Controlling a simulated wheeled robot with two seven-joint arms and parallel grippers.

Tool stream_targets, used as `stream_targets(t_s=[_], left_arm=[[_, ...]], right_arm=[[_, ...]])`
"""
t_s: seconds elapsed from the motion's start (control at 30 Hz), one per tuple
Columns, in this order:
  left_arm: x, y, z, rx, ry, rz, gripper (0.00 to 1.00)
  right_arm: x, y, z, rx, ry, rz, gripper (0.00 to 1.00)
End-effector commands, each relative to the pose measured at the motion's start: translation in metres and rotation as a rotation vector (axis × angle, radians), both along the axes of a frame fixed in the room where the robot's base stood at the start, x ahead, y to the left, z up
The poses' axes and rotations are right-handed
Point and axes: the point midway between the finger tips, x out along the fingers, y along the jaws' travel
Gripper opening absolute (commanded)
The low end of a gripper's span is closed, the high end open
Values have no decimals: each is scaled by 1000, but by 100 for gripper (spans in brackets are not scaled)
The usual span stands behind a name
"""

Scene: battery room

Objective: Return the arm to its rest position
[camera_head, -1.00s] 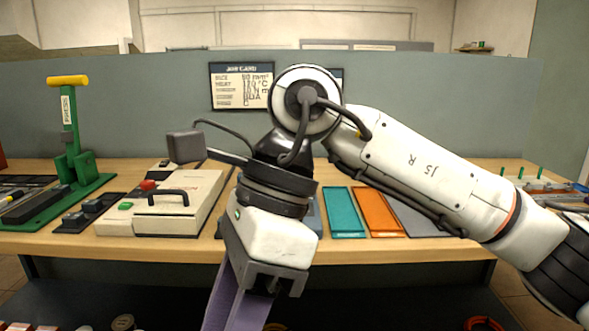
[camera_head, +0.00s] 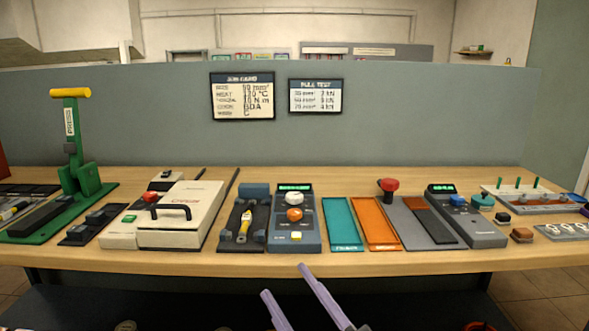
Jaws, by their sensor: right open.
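My right gripper (camera_head: 284,281) shows at the bottom centre of the head view, below the front edge of the workbench. The rest of the right arm is out of the picture. My left gripper is not in view.
The wooden workbench (camera_head: 300,262) holds a green press (camera_head: 83,178), a cream case (camera_head: 186,218), a meter with knobs (camera_head: 295,225), teal (camera_head: 343,222) and orange (camera_head: 374,220) trays and a grey device (camera_head: 467,222). A grey partition (camera_head: 420,120) stands behind.

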Motion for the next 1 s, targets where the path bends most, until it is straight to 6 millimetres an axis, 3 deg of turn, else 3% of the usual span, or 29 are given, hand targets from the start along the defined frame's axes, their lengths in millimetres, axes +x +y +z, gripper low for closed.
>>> stream_targets(t_s=[0.03, 0.13, 0.23, 0.4, 0.5, 0.6, 0.7, 1.0], left_arm=[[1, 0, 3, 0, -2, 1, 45], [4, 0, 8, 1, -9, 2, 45], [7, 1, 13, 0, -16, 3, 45], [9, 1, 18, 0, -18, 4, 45], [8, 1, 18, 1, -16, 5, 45], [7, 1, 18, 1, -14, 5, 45], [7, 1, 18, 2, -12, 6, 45], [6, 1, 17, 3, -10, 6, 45]], right_arm=[[0, -17, -35, 23, 139, -43, 48], [-9, -50, -105, 60, 397, -123, 48], [-34, -79, -172, 92, 640, -198, 48], [-103, -122, -269, 135, 1013, -309, 48], [-146, -139, -307, 150, 1184, -361, 48], [-179, -151, -331, 162, 1304, -396, 48], [-200, -156, -344, 168, 1372, -416, 48], [-207, -158, -348, 170, 1394, -423, 48]])
